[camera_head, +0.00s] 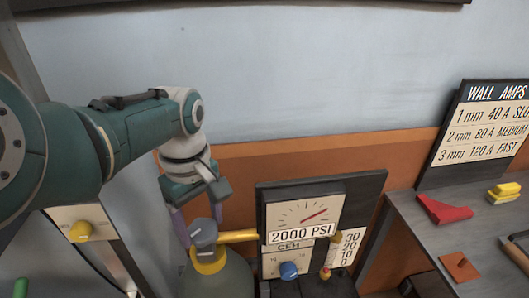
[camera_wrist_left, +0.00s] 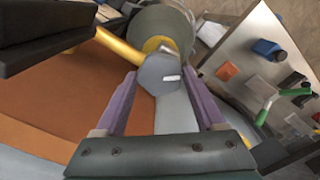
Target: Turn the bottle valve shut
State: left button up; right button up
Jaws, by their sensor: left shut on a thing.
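The bottle valve is a grey faceted knob (camera_head: 204,236) on top of a grey-green gas bottle (camera_head: 218,280) with a yellow collar (camera_head: 208,264). A yellow pipe (camera_head: 238,236) runs from it to the gauge panel. My left gripper (camera_head: 195,228) reaches down from above, with its purple fingers on either side of the knob. In the left wrist view the knob (camera_wrist_left: 160,74) sits between the tips of my left gripper (camera_wrist_left: 161,82), shut on it. My right gripper is out of view.
The gauge panel (camera_head: 360,205) beside the bottle reads 2000 PSI, with a blue knob (camera_head: 288,270) below. A grey bench (camera_head: 420,235) at right holds a red wedge (camera_head: 444,209) and yellow blocks (camera_head: 503,192).

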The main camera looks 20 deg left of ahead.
pick_arm(q)
jog(key=m, duration=0.6)
jog(key=shift+m+p, duration=0.3)
jog(key=shift+p, duration=0.1)
jog(key=m, duration=1.2)
jog(key=shift+m, duration=0.3)
jog(key=m, duration=0.3)
jog(key=shift+m, duration=1.9)
jog(key=o, duration=1.3)
jog(key=shift+o, duration=0.2)
